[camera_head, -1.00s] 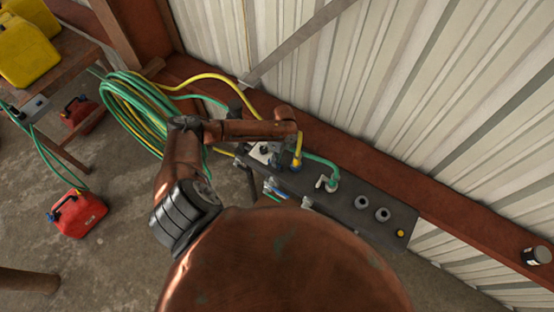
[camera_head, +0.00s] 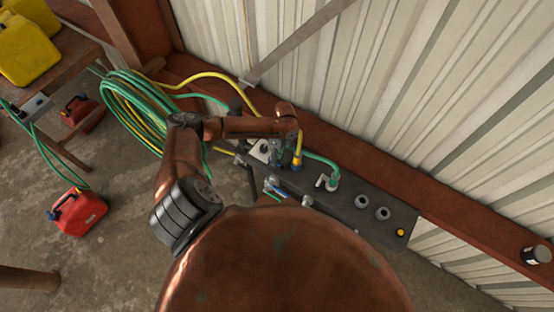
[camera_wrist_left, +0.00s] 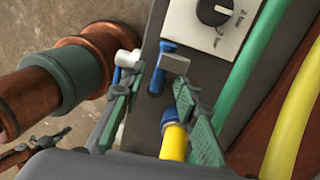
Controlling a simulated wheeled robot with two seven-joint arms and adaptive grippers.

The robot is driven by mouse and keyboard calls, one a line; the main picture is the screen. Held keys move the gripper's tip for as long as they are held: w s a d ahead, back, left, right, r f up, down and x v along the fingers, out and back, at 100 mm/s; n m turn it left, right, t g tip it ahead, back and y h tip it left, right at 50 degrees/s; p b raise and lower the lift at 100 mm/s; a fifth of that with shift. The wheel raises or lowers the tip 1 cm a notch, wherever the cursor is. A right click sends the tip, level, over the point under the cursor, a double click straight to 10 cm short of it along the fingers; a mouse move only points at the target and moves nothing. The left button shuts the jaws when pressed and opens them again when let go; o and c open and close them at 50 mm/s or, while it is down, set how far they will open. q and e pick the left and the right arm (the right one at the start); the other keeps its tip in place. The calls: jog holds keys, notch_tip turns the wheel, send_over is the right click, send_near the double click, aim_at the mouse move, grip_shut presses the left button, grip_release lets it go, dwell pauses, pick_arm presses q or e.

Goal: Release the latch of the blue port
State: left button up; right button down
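The blue port (camera_wrist_left: 172,118) has a yellow hose plugged into it and sits on the dark panel. In the head view its blue collar and hose end (camera_head: 297,164) show just right of my left gripper (camera_head: 276,152). In the left wrist view my left gripper (camera_wrist_left: 157,76) is open, its two green-grey fingers apart. A grey latch lever (camera_wrist_left: 175,64) with blue parts beside it lies between and just beyond the fingertips. I cannot tell whether a finger touches it. My right gripper is not in view.
The dark panel (camera_head: 345,207) carries a green hose (camera_head: 322,161), grey sockets and a yellow button (camera_head: 400,232). A dial plate (camera_wrist_left: 213,22) is close to the left gripper. Coiled hoses (camera_head: 130,105) hang at left. The corrugated wall rises behind.

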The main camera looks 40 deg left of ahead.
pick_arm(q)
notch_tip(320, 180, up, 11)
jog(key=w, duration=0.2)
jog(key=shift+w+f, duration=0.1)
jog(key=shift+f, duration=0.05)
dwell(0.5)
